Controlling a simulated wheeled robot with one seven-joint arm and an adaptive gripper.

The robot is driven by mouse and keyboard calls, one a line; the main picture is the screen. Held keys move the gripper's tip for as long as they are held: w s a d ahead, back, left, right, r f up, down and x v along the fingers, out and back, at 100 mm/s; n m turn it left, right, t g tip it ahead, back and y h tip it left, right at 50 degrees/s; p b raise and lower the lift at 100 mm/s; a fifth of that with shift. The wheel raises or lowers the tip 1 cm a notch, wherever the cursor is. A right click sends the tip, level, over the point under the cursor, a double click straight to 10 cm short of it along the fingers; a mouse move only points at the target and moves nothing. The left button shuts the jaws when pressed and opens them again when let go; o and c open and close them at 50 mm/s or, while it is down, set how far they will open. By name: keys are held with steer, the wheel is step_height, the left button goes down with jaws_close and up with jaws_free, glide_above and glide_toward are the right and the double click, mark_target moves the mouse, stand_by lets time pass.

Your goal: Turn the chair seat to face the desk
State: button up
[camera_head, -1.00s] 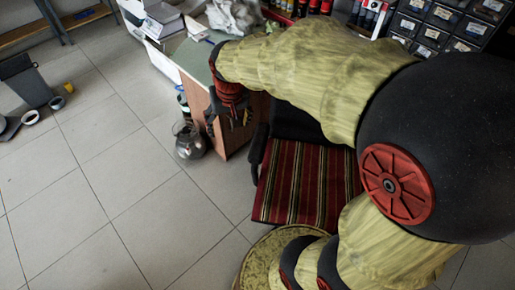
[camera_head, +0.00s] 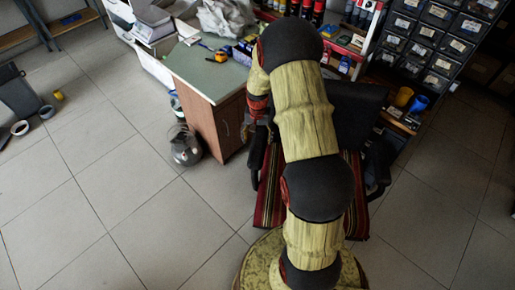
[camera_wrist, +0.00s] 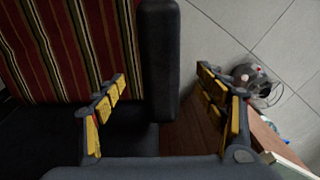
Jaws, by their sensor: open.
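The chair has a red striped seat (camera_head: 268,190) and a black backrest (camera_head: 358,113) on its far side, so the seat front points toward me. The desk (camera_head: 205,78) with a grey-green top stands to its left. My gripper (camera_wrist: 160,85) is open near the chair's left armrest. In the wrist view the dark armrest pad (camera_wrist: 158,50) lies between the two yellow-padded fingers; I cannot tell whether they touch it. The striped seat (camera_wrist: 60,45) is left of the pad there. In the head view my arm hides the middle of the seat and most of my gripper.
Drawer cabinets (camera_head: 430,45) stand behind the chair, with an orange cup (camera_head: 403,97) and a blue cup (camera_head: 419,103) nearby.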

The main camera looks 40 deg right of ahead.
mark_target(258, 147)
step_height(258, 147, down, 7)
steer(key=b, duration=0.2)
steer(key=shift+f+b, duration=0.1)
steer(key=shift+b, duration=0.2)
steer(key=shift+c, duration=0.7)
steer(key=c, duration=1.5)
steer(key=shift+c, duration=0.3)
